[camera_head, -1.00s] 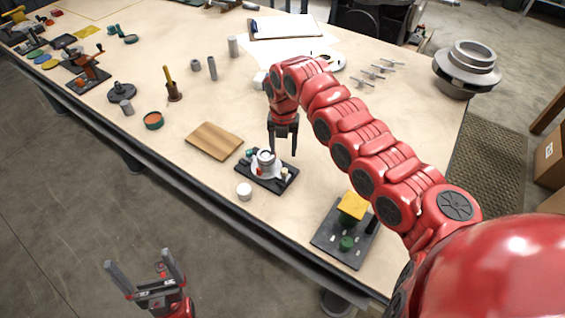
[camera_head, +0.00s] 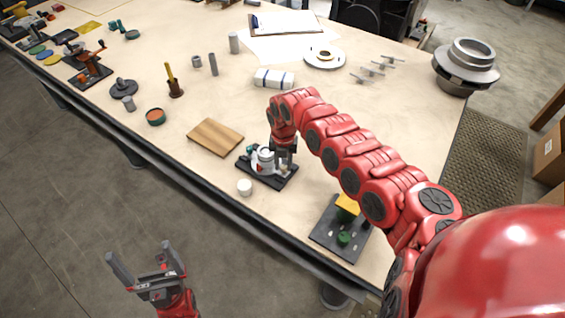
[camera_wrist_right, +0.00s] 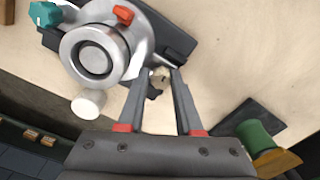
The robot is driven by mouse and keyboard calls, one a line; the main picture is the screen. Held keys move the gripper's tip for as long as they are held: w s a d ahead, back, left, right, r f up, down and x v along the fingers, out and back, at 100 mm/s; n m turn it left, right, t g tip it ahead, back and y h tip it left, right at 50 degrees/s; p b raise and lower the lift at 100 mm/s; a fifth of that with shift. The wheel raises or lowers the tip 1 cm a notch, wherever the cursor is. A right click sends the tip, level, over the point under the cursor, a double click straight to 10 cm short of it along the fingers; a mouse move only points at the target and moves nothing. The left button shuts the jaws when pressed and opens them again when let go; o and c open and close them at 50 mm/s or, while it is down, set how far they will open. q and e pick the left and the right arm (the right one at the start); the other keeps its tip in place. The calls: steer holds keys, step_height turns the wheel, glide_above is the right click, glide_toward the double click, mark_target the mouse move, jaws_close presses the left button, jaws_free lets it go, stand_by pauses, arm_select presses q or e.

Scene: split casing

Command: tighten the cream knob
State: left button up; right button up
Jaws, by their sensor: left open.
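The small cream knob (camera_wrist_right: 160,77) sits at the edge of a grey, ring-shaped casing (camera_wrist_right: 133,25) on a black base plate. My left gripper (camera_head: 142,262) is open and empty, low over the floor in front of the table.
A dark plate with a green knob (camera_head: 343,239) and a yellow block is to the right, partly behind my right arm.

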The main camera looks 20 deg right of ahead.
jaws_close()
